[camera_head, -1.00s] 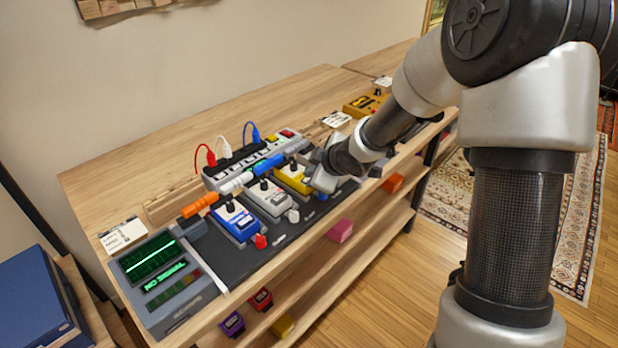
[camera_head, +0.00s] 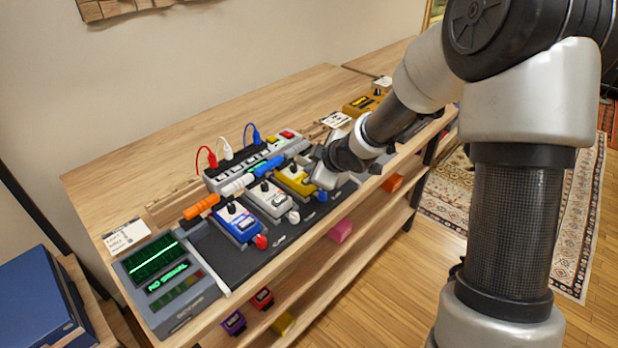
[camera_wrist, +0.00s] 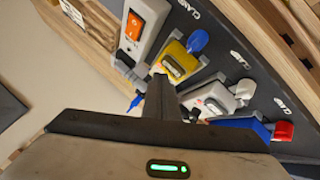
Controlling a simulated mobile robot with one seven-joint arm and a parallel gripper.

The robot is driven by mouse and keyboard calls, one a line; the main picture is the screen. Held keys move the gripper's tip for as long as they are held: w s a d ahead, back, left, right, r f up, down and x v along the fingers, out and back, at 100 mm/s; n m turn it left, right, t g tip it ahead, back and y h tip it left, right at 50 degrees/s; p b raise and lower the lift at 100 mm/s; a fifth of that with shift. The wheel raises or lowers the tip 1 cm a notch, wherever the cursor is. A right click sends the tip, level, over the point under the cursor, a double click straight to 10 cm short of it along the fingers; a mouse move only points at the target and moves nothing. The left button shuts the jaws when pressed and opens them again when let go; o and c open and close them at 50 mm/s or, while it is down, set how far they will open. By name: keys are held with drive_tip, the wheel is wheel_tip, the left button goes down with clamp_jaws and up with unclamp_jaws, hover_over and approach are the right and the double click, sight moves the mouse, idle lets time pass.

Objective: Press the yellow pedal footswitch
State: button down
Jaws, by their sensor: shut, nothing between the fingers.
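The yellow pedal footswitch (camera_head: 293,183) sits on the black board, right of the white and blue pedals. It also shows in the wrist view (camera_wrist: 181,62), with a dark footplate and a blue knob plug at its end. My gripper (camera_head: 314,176) is over the right side of the yellow pedal, tilted downward. In the wrist view my gripper's shut fingers (camera_wrist: 160,84) reach to the near edge of the yellow pedal, close to its body. I cannot tell whether they touch it. The fingers hold nothing.
A white pedal (camera_head: 270,199) and a blue pedal (camera_head: 238,222) stand left on the board. A grey scope (camera_head: 166,281) reads "NO SIGNAL". A shelf below holds small pedals.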

wheel_tip(320, 180, up, 5)
drive_tip(key=p, duration=0.4)
drive_tip(key=shift+p, duration=0.3)
idle(0.5)
